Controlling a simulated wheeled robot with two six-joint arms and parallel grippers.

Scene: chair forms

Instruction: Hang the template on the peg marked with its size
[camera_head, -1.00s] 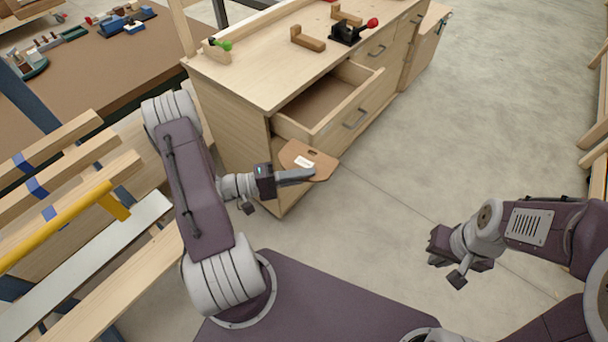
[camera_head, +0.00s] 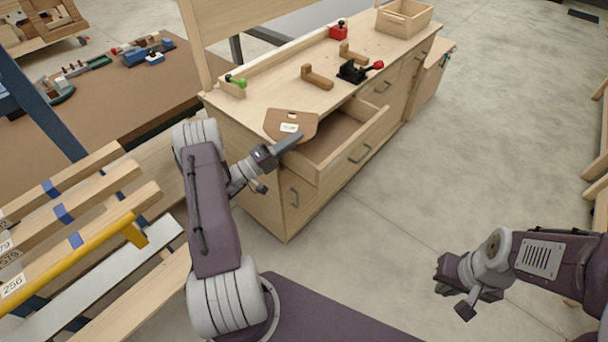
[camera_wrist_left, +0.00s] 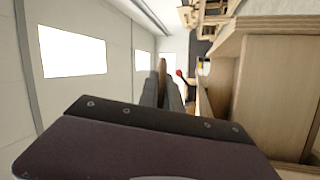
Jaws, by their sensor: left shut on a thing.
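The template (camera_head: 291,121) is a flat brown board with a small white label and a hole near one edge. My left gripper (camera_head: 288,143) is shut on its near edge and holds it raised in front of the wooden cabinet, overlapping the open drawer in the head view. In the left wrist view the template (camera_wrist_left: 162,68) shows edge-on between the fingers (camera_wrist_left: 163,92). The writing on its label is too small to read. My right gripper (camera_head: 446,282) is at the lower right, away from everything; its fingers are not clear. I cannot make out the marked pegs.
The cabinet (camera_head: 262,198) has an open drawer (camera_head: 345,150). On its top are wooden blocks (camera_head: 317,78), a black clamp (camera_head: 352,70) and a wooden box (camera_head: 404,18). A rack of numbered boards (camera_head: 100,205) stands at the left.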

